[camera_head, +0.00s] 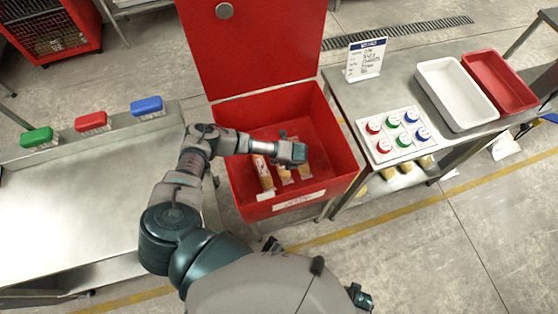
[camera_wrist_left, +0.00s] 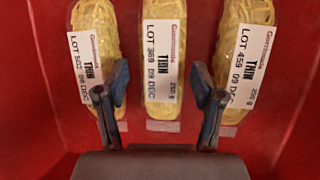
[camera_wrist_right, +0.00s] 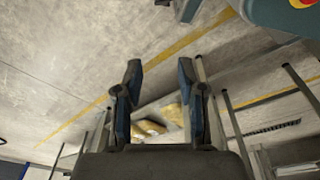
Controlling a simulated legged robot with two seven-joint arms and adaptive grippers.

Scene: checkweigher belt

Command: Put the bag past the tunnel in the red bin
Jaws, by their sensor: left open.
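The red bin (camera_head: 232,187) stands open with its lid raised, in the middle of the head view. Several-inch pasta details are small there, but the left wrist view shows three yellow bags with white labels lying side by side inside: a left bag (camera_wrist_left: 95,20), a middle bag (camera_wrist_left: 163,15) and a right bag (camera_wrist_left: 245,12). My left gripper (camera_head: 291,152) is over the bin, open, its fingers above the bags with nothing clearly held. My right gripper (camera_wrist_right: 160,76) is open and empty, away from the bin. No tunnel is visible.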

